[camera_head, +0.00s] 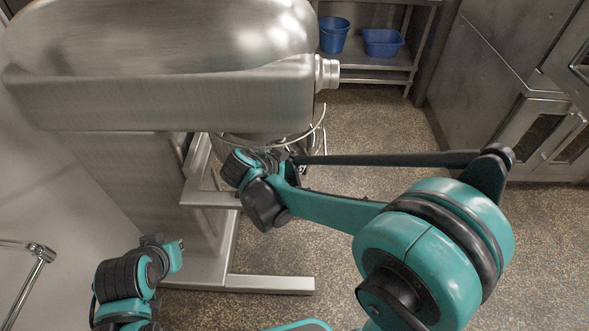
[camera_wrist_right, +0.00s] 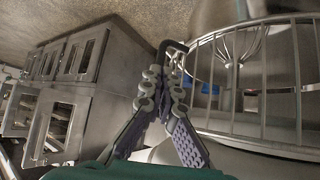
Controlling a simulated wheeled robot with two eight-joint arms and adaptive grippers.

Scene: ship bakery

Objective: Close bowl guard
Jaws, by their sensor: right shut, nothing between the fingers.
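The large steel mixer (camera_head: 160,95) fills the upper left of the head view. Its wire bowl guard (camera_head: 321,120) shows only in part below the mixer head. In the right wrist view the guard (camera_wrist_right: 297,75) is a curved cage of metal bars at the right, with a wire whisk (camera_wrist_right: 240,50) behind it. My right gripper (camera_wrist_right: 173,55) is shut and empty, its fingertips close beside the guard's left end; I cannot tell whether they touch it. In the head view its fingers are hidden behind my wrist. My left arm shows at lower left; its fingers are not clear.
Blue bins (camera_head: 383,42) stand on a steel shelf (camera_head: 372,66) at the back. Steel ovens (camera_head: 540,125) line the right side. A metal rail (camera_head: 38,270) is at lower left. The speckled floor (camera_head: 385,130) between mixer and ovens is clear.

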